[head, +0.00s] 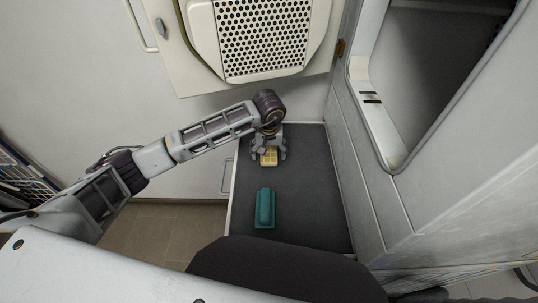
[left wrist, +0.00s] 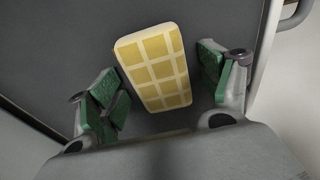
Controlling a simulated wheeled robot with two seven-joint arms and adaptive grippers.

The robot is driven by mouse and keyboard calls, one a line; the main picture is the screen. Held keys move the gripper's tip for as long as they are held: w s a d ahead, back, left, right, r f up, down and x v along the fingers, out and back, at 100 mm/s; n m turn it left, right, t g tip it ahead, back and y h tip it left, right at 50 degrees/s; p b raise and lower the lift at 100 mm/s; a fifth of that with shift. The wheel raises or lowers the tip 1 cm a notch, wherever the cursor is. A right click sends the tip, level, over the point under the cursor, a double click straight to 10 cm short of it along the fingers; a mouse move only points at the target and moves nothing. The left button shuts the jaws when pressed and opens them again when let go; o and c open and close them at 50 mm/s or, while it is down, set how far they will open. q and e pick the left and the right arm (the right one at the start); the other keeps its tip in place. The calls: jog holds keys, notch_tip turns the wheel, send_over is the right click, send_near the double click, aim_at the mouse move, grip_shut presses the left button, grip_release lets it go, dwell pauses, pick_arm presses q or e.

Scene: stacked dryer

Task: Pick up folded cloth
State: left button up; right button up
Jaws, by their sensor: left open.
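A yellow checked folded cloth (head: 269,156) lies on a dark grey surface (head: 310,190). It also shows in the left wrist view (left wrist: 158,68), slightly tilted in the picture. My left gripper (head: 268,155) is above the cloth, pointing down, with its fingers apart on either side of it. In the left wrist view the green-padded fingers (left wrist: 162,90) are open, with gaps between them and the cloth. My right gripper does not show.
A white perforated panel (head: 265,38) stands open at the back. A white machine with a dark round-cornered opening (head: 430,70) is on the right. A pale wall (head: 385,220) borders the dark surface on the right. The surface right of the cloths is clear.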

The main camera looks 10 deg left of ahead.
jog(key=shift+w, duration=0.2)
pick_arm(q)
jog(key=c, duration=1.1)
jog(key=shift+o, duration=0.2)
jog(key=shift+r, duration=0.1)
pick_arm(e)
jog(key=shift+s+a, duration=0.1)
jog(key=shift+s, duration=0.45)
pick_arm(q)
jog(key=shift+r, duration=0.1)
